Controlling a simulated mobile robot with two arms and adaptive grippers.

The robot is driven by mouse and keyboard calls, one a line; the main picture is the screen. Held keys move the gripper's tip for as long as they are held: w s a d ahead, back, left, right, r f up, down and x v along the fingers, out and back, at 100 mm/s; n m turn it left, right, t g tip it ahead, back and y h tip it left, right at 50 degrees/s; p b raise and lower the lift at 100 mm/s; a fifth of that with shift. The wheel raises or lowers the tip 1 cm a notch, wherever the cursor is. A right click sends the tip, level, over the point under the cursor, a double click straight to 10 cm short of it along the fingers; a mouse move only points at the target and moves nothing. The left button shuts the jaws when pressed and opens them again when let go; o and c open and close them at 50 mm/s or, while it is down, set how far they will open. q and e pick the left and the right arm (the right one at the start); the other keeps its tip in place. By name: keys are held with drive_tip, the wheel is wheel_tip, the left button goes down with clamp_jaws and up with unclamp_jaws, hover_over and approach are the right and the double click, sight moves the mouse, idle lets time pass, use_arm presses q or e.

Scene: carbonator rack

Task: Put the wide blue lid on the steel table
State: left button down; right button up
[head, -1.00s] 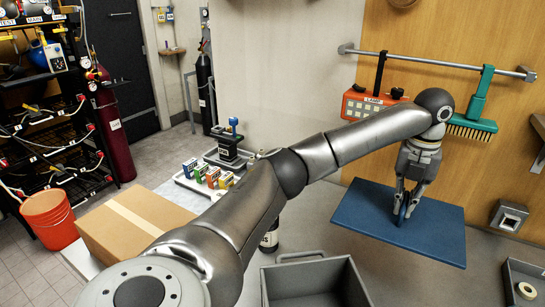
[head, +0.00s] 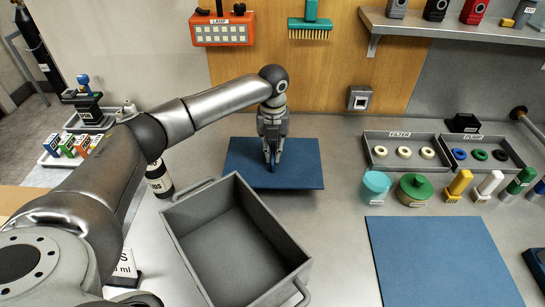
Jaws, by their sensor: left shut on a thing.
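The wide blue lid (head: 300,170) is a flat blue rectangle near the back wall, behind the grey open box, in the head view. My left gripper (head: 272,160) points down over its middle and is shut on the lid's small upright blue grip. The fingers hide part of the grip. The lid looks level, over the steel table (head: 345,210); I cannot tell whether its underside touches the top. My right gripper is not in view.
A grey open box (head: 235,245) with handles stands in front of the lid. A flat blue panel (head: 440,260) lies to the right. Bare steel shows between lid and panel.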

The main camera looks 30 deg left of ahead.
sight(273, 149)
use_arm(q)
wheel_tip(273, 149, down, 3)
drive_tip(key=shift+f+p, duration=0.2)
drive_tip(key=shift+p, duration=0.2)
drive_tip(key=shift+f, duration=0.15)
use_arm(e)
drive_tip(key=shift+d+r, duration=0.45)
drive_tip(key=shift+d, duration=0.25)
use_arm(q)
drive_tip(key=c, duration=1.5)
unclamp_jaws()
drive_tip(key=shift+f, duration=0.15)
drive_tip(key=shift+c, duration=0.2)
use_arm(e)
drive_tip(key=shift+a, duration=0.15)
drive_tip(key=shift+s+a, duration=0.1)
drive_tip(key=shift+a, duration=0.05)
use_arm(q)
drive_tip(key=shift+r, duration=0.45)
wheel_tip(273, 149, up, 10)
drive_tip(key=b, duration=0.3)
drive_tip(key=shift+r, duration=0.7)
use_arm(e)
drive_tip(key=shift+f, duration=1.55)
